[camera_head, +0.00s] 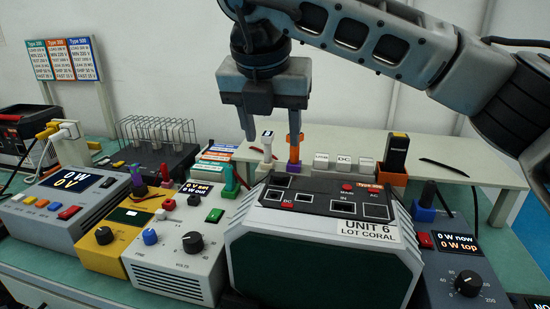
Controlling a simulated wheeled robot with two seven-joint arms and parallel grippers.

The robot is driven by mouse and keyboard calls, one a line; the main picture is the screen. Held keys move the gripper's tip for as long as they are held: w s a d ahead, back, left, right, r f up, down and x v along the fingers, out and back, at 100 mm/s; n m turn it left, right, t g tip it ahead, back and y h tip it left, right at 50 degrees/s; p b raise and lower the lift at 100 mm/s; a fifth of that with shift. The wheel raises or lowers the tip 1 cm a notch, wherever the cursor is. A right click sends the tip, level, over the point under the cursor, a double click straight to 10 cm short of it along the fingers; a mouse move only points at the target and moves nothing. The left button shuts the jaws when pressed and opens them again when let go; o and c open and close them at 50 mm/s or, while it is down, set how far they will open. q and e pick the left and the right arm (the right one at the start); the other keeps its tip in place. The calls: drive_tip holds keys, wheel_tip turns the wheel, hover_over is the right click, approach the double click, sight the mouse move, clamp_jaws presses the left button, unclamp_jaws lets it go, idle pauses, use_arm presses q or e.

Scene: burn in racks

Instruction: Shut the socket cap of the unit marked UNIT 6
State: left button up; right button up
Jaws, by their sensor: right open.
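The unit marked UNIT 6 (320,262), with a smaller line LOT CORAL on its white label (366,230), is a large pale-grey box with a dark green front. It stands on the bench at the centre front. Its dark top panel (322,194) carries several small sockets and the letters DC, IN, MAIN and AC. The socket cap is too small to make out for sure. My right gripper (271,133) is open, pointing down above the far edge of the unit, apart from the panel. Its fingers appear around or in front of a white and an orange upright connector. My left gripper is out of view.
A low white shelf (455,172) behind the unit holds an upright black device (397,152) and small labelled blocks. Grey and yellow instruments crowd the left. A dial box (465,270) stands close on the right. A wire rack (155,140) is farther back.

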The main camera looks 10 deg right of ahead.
drive_tip(key=v, duration=0.6)
